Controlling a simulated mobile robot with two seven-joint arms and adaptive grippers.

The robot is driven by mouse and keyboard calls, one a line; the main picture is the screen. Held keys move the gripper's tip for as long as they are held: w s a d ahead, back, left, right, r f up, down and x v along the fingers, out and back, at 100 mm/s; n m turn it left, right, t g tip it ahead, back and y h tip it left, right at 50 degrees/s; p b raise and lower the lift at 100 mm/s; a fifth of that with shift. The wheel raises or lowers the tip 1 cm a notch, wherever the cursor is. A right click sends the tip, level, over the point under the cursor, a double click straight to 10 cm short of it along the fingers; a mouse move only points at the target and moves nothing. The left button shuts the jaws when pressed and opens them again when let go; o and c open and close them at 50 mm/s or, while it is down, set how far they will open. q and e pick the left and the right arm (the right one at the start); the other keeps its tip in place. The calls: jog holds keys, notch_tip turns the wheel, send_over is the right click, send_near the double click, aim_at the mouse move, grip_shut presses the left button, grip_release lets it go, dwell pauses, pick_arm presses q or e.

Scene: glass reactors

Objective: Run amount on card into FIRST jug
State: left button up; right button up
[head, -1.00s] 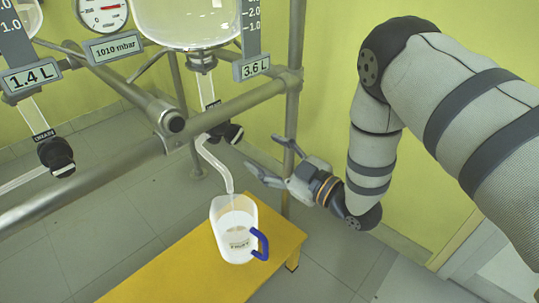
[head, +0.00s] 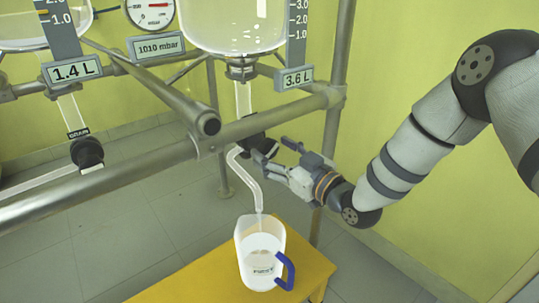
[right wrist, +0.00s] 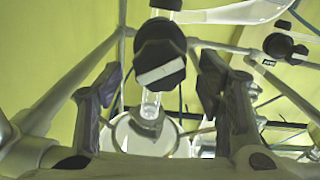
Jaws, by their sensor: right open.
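A clear jug (head: 258,265) with a blue handle, its label seeming to read FIRST, stands upright below a bent glass spout (head: 246,180). It looks partly filled with pale liquid; I cannot tell whether any is running. Above the spout is a black drain valve knob (head: 258,143) under the right glass vessel (head: 235,25), whose display reads 3.6 L. My right gripper (head: 272,150) is open close to this knob. In the right wrist view the knob (right wrist: 160,55), with a pale bar, shows between the spread fingers (right wrist: 157,100). The card and my left gripper are not in view.
A yellow bench (head: 205,278) carries the jug. Grey frame pipes (head: 150,155) run across the front and beside the right arm. A second vessel with a 1.4 L display (head: 76,70) and black drain valve (head: 87,151) is at left. A gauge (head: 150,10) hangs between.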

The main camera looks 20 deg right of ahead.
jog(key=shift+x, duration=1.05)
jog(key=c, duration=1.2)
jog(key=shift+o, duration=0.3)
jog(key=shift+r, duration=0.1)
jog(key=shift+r+m+p, duration=0.1)
jog(key=shift+m+p, duration=0.6)
jog(key=shift+m, duration=0.5)
jog(key=shift+d+m+p, duration=0.1)
jog(key=shift+m+p, duration=0.55)
jog(key=shift+m, duration=1.25)
jog(key=shift+f, duration=0.2)
